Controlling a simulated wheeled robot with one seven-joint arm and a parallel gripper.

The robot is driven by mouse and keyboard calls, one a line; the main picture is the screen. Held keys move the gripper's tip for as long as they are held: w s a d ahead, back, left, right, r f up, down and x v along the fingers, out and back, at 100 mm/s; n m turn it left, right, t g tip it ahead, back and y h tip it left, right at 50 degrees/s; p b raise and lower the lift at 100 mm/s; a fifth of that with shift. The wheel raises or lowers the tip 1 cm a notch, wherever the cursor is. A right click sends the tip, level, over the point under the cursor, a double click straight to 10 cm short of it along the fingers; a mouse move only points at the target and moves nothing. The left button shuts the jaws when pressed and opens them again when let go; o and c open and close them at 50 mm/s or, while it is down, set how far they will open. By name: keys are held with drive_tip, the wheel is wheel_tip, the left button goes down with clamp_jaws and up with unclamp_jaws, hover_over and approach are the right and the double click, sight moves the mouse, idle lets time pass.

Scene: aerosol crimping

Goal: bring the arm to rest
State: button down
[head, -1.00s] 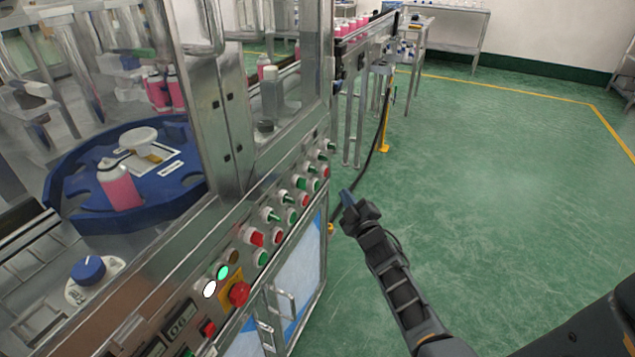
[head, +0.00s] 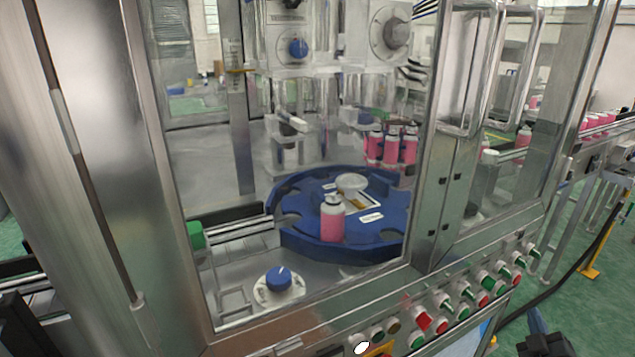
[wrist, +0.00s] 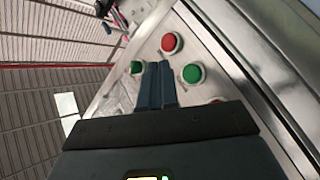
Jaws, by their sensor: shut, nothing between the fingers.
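My gripper (wrist: 157,80) is shut and empty in the wrist view, its two dark fingers side by side. Behind the fingers is the machine's control panel, with a red button (wrist: 170,43) and a green button (wrist: 192,73) beside them; I cannot tell the gap to the panel. In the head view the tip of my gripper (head: 535,318) shows at the bottom right, in front of the panel and apart from it. Most of my arm is out of the head view.
The crimping machine fills the head view. Behind its glass, a blue rotary table (head: 300,242) bears a pink can (head: 332,220). Several pink cans (head: 391,148) stand behind it. A row of buttons runs along the front panel.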

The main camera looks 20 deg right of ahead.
drive_tip(key=s+a+t+y, duration=0.1)
drive_tip(key=s+a+y, duration=0.3)
drive_tip(key=a, duration=1)
drive_tip(key=s+a+t+y, duration=0.15)
drive_tip(key=s+a, duration=0.55)
drive_tip(key=a, duration=0.7)
drive_tip(key=s+a+r+m+g+y, duration=0.1)
drive_tip(key=s+a+r+y, duration=0.6)
drive_tip(key=s+a+r, duration=0.7)
wheel_tip(320, 180, up, 3)
drive_tip(key=shift+s+a+r+m+g, duration=0.1)
drive_tip(key=shift+s+a+m+g, duration=0.15)
drive_tip(key=shift+s+g, duration=0.3)
